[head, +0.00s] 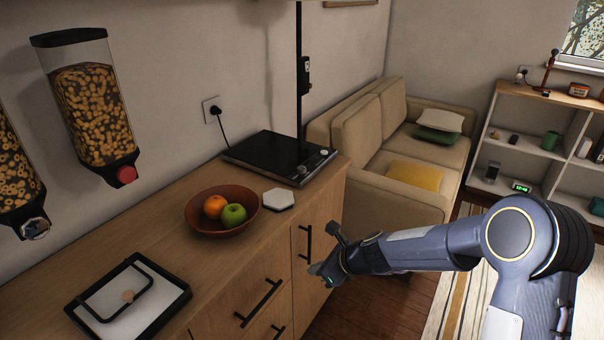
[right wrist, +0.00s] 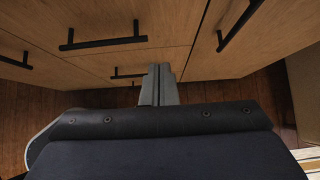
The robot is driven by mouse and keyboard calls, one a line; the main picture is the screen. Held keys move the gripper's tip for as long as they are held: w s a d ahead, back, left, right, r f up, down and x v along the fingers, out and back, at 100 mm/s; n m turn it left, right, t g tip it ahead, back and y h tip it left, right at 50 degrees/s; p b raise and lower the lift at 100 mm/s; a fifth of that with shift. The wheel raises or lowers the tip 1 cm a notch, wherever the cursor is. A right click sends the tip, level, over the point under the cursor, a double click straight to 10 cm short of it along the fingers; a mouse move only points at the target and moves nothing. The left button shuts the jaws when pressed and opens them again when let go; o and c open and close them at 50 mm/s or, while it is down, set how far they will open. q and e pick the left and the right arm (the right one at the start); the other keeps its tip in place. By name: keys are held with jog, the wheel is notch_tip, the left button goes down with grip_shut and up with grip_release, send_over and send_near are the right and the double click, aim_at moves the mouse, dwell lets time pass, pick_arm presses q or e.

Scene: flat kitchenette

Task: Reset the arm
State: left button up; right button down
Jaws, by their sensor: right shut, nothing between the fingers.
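My right arm (head: 430,252) comes in from the right in the head view and reaches left toward the wooden cabinet. My right gripper (head: 318,274) is in front of the cabinet's doors, below the countertop's edge. In the right wrist view its fingers (right wrist: 159,75) are together, with nothing between them, facing the cabinet front (right wrist: 190,30). Whether the fingers touch the cabinet cannot be told. My left gripper is in neither view.
On the countertop (head: 180,235) are a fruit bowl (head: 236,227), a white hexagonal coaster (head: 279,199), a framed tray (head: 170,298) and a black appliance (head: 262,152). Dark handles (head: 258,305) stick out from the cabinet. A sofa (head: 375,135) and shelf (head: 510,118) stand beyond; wooden floor (head: 405,300) is clear.

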jog(key=s+d+r+n+p, duration=0.2)
jog(key=s+d+r+n, duration=0.4)
jog(key=r, duration=0.3)
jog(key=s+d+r+n+p, duration=0.2)
jog(key=s+d+r+n, duration=0.1)
jog(key=s+r+n, duration=0.45)
jog(key=s+d+r+n+h+p, duration=0.1)
jog(key=s+d+n, duration=0.2)
jog(key=s, duration=0.6)
jog(key=s+d+r+n+h+p, duration=0.2)
jog(key=s+n, duration=0.4)
jog(key=s, duration=0.3)
jog(key=shift+d+r+t+h, duration=0.3)
jog(key=shift+d, duration=0.5)
jog(key=shift+n, duration=0.25)
